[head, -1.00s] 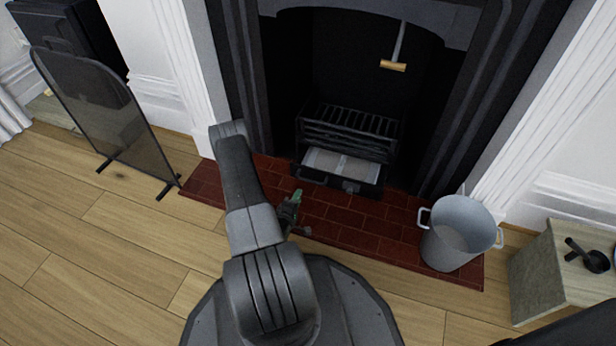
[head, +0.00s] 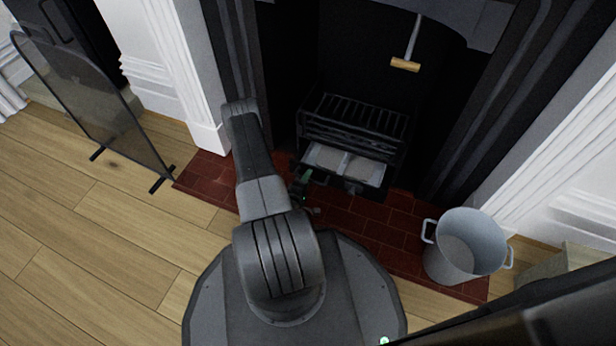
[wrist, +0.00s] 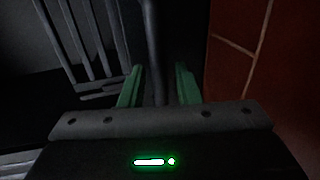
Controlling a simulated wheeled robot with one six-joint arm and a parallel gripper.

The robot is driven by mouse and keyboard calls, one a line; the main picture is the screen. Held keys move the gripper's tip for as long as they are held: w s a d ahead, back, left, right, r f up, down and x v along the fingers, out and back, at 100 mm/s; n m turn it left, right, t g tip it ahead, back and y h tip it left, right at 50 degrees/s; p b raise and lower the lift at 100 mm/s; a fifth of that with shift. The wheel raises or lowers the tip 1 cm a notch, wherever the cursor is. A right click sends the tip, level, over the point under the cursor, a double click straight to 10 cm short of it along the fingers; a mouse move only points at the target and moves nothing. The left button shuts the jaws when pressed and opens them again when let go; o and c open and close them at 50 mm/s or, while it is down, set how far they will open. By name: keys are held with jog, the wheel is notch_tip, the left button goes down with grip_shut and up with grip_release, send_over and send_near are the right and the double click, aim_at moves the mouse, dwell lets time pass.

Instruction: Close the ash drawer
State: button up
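The ash drawer (head: 336,182) sticks out below the fire grate, with pale grey ash in it. It is dark, with a small handle on its front. My gripper (head: 304,182) is low over the hearth at the drawer's left front corner, partly hidden by my arm. In the wrist view the two green fingers of my gripper (wrist: 158,88) stand apart. A dark bar (wrist: 153,45) shows between or beyond them, with gaps on both sides. I cannot tell whether it is the drawer's front or whether a finger touches it.
The barred grate (head: 352,120) sits above the drawer inside the dark fireplace. A grey metal bucket (head: 462,248) stands on the right of the red tiled hearth (head: 375,228). A fire screen (head: 85,100) stands on the left. A wooden-headed tool (head: 405,65) hangs inside the fireplace.

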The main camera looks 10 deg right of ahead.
grip_shut()
jog(key=shift+w, duration=0.1)
jog(key=x, duration=0.2)
jog(key=r+x, duration=0.1)
jog(key=x, duration=0.4)
jog(key=shift+w+d+r, duration=0.2)
jog(key=shift+w+d, duration=0.15)
jog(key=shift+w, duration=0.2)
grip_release()
jog(key=shift+d, duration=0.1)
